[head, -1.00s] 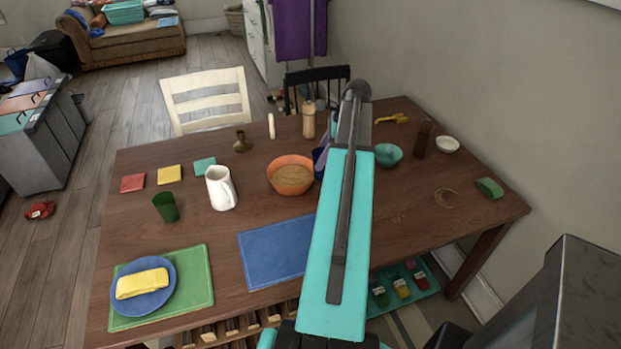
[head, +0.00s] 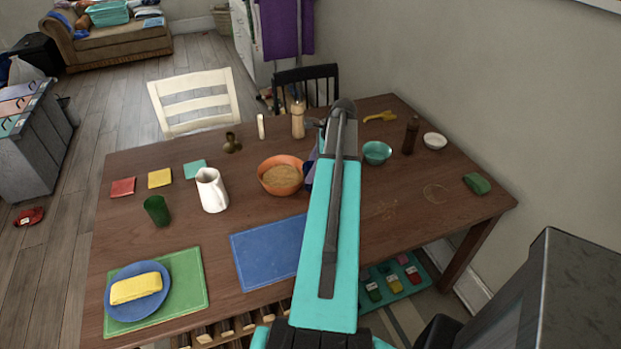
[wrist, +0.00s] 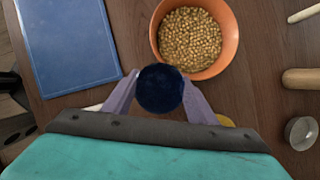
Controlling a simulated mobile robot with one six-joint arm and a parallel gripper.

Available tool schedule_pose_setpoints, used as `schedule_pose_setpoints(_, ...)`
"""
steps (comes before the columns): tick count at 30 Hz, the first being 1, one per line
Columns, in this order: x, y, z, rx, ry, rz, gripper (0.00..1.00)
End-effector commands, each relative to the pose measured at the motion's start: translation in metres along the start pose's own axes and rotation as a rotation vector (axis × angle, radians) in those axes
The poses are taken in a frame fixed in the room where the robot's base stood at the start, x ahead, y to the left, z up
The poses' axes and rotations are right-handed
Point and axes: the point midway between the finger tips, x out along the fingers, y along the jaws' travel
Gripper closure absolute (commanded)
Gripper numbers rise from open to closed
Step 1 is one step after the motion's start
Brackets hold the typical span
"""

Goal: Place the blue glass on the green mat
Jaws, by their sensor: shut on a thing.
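The blue glass (wrist: 160,88) is dark blue and seen from above in the wrist view, between the two pale purple fingers of my gripper (wrist: 159,84). The gripper is shut on it, beside the orange bowl. In the head view my arm hides most of the glass and gripper; only a dark blue sliver (head: 308,176) shows right of the bowl. I cannot tell whether the glass touches the table. The green mat (head: 190,275) lies at the table's front left.
The orange bowl (head: 283,187) is full of small tan pieces. A blue mat (head: 265,257) lies front centre. A white pitcher (head: 211,190) and green cup (head: 157,211) stand behind the green mat. A teal bowl (head: 377,152) is right of my arm. The mat's right part is bare.

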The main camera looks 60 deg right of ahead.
Motion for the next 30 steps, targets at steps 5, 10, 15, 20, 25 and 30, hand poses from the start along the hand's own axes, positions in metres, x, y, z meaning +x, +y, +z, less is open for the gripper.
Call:
schedule_pose_setpoints(5,0.009,0.000,-0.004,0.001,0.000,0.001,0.89)
schedule_pose_setpoints(10,0.024,0.000,-0.011,0.001,0.000,0.001,0.89)
schedule_pose_setpoints(15,0.033,0.000,-0.014,0.001,0.000,0.000,0.89)
schedule_pose_setpoints(20,0.033,0.000,-0.015,0.001,0.000,-0.001,0.89)
schedule_pose_setpoints(25,0.034,0.000,-0.015,0.001,0.000,-0.001,0.89)
schedule_pose_setpoints(30,0.036,0.000,-0.016,0.002,0.000,-0.001,0.42)
